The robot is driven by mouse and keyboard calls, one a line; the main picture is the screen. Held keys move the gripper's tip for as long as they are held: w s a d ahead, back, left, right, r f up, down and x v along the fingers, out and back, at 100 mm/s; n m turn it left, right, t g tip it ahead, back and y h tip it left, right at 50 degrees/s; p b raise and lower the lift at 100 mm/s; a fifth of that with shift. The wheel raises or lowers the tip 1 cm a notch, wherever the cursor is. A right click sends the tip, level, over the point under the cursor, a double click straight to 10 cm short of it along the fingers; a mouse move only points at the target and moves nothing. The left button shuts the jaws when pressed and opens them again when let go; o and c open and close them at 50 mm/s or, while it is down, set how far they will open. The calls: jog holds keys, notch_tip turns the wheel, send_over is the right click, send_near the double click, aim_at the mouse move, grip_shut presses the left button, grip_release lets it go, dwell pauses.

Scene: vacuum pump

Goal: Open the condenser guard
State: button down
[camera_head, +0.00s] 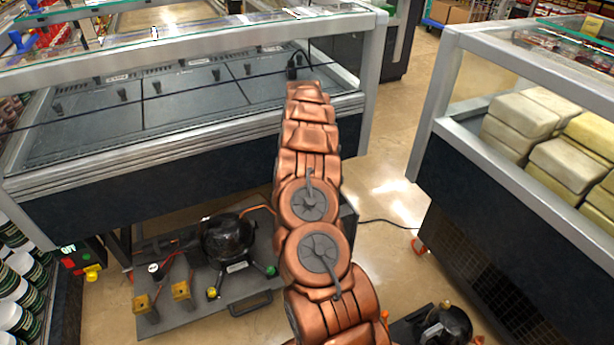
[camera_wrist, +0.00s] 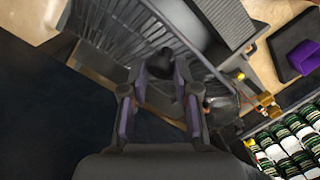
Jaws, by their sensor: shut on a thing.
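In the wrist view my gripper (camera_wrist: 161,74) has its two dark fingers with purple pads closed in on a small black knob (camera_wrist: 157,60). The knob stands in front of a dark grey slatted panel (camera_wrist: 120,22), which looks like the condenser guard. I cannot tell how far this panel is open. In the head view my copper arm reaches up to the open grey-framed case, and the arm itself largely hides my gripper and the held knob. Grey panels (camera_head: 190,95) with several black knobs lie inside the case.
A pump unit (camera_head: 228,238) with brass fittings stands on a floor plate left of my arm. A second case (camera_head: 480,150) with pale blocks is on the right. A cable crosses the floor between the cases. Stacked cups (camera_wrist: 285,145) show at the wrist view's lower right.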

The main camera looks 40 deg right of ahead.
jog(key=shift+s+d, duration=0.15)
jog(key=shift+d, duration=0.05)
jog(key=c, duration=1.1)
grip_release()
jog(key=shift+o, duration=1.2)
jog(key=shift+a, duration=0.15)
notch_tip(320, 180, up, 12)
jog(key=w, duration=0.1)
jog(key=shift+w+d, duration=0.25)
jog(key=shift+w, duration=0.05)
